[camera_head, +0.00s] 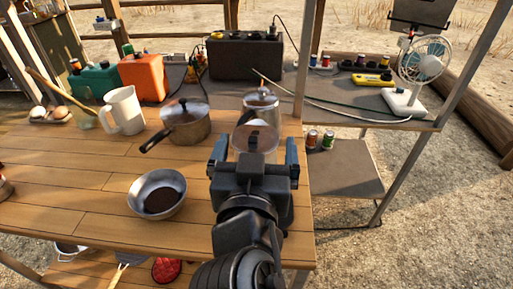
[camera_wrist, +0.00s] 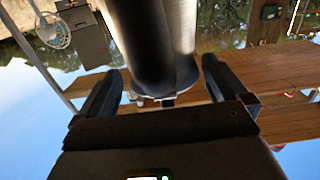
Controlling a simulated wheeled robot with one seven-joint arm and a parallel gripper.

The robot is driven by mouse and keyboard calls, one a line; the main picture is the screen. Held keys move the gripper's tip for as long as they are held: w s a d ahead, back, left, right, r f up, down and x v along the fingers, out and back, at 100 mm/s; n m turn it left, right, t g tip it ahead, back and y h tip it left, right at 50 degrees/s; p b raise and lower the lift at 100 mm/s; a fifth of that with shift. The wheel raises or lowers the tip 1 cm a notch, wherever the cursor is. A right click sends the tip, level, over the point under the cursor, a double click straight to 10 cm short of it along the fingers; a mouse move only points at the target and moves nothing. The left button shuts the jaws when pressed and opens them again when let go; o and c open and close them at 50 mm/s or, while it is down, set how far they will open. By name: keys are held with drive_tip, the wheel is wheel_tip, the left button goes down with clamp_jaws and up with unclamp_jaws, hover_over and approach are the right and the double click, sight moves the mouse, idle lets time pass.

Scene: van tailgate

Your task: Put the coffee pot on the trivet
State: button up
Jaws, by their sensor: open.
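The coffee pot (camera_head: 262,104) is a metal pot with a lid, upright near the right end of the wooden table. My gripper (camera_head: 255,148) is open in front of it, its fingers spread left and right. In the wrist view, the pot's shiny body (camera_wrist: 184,35) and dark handle (camera_wrist: 145,40) show between and beyond the open fingers (camera_wrist: 163,88). I cannot tell whether they touch. My gripper and wrist hide part of the pot's lower side. A round red patterned piece, which looks like a trivet (camera_head: 166,270), shows low down beneath the table's front edge.
On the table are a lidded saucepan (camera_head: 186,122), a white jug (camera_head: 124,110) and a metal bowl (camera_head: 158,194) with dark contents. Behind stand an orange canister (camera_head: 144,76) and a dark case (camera_head: 244,56). A fan (camera_head: 420,65) stands at right.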

drive_tip(key=s+r+b, duration=0.1)
drive_tip(key=s, duration=1.1)
drive_tip(key=shift+a+r, duration=0.25)
drive_tip(key=shift+r, duration=0.05)
drive_tip(key=s+d+f+n+g+y, duration=0.2)
drive_tip(key=s+d+f, duration=0.1)
drive_tip(key=d+f, duration=0.35)
drive_tip(key=s+d+f+n+g+y, duration=0.1)
drive_tip(key=s+d+f+n, duration=0.15)
drive_tip(key=d+f, duration=0.4)
drive_tip(key=s+d+m+h, duration=0.1)
drive_tip(key=s+d+m, duration=0.1)
drive_tip(key=s+d, duration=0.3)
drive_tip(key=s+d+m+h, duration=0.1)
drive_tip(key=s+d, duration=0.4)
drive_tip(key=s, duration=0.7)
drive_tip(key=shift+s+d+m, duration=0.3)
drive_tip(key=shift+s+m, duration=0.1)
drive_tip(key=shift+m, duration=0.15)
